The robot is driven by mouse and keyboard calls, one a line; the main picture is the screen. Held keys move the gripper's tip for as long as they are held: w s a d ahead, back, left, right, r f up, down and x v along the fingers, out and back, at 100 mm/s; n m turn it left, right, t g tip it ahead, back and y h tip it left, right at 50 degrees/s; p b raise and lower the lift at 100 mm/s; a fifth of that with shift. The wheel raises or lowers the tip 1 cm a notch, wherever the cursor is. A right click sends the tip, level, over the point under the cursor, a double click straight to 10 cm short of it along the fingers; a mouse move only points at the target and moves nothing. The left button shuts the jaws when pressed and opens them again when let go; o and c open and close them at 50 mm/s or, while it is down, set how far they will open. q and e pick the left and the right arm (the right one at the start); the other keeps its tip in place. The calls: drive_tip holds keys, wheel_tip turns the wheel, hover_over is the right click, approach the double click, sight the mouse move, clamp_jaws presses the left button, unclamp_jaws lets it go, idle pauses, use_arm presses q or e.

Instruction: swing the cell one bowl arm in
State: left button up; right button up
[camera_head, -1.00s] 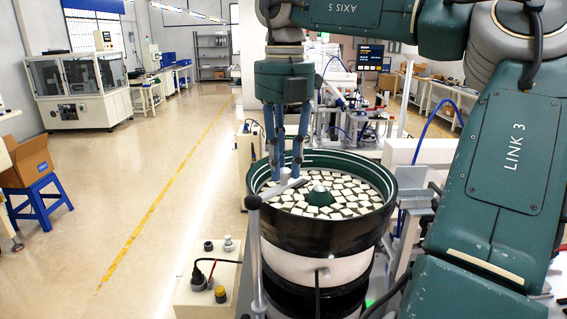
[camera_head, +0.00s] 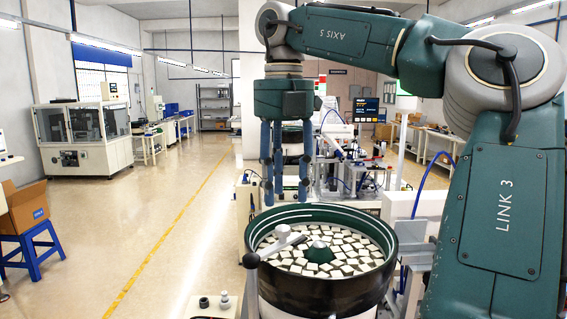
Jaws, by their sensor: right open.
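The bowl arm (camera_head: 275,248) is a thin grey bar with a dark ball end at the left and a short upright grey peg near its middle. It lies across the left rim of the round bowl feeder (camera_head: 383,263), with its inner end over the parts inside. My right gripper (camera_head: 286,202) points straight down above the bowl's back left rim. Its blue fingers are apart and empty, with their tips a little above the peg and not touching it. My left gripper is not in view.
The bowl holds many small pale blocks around a green centre cone (camera_head: 318,255). A pale box with knobs (camera_head: 213,305) stands low at the left. A lab bench with equipment (camera_head: 345,165) is behind. The floor at left is open.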

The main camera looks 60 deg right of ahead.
drive_tip(key=shift+r, duration=2.6)
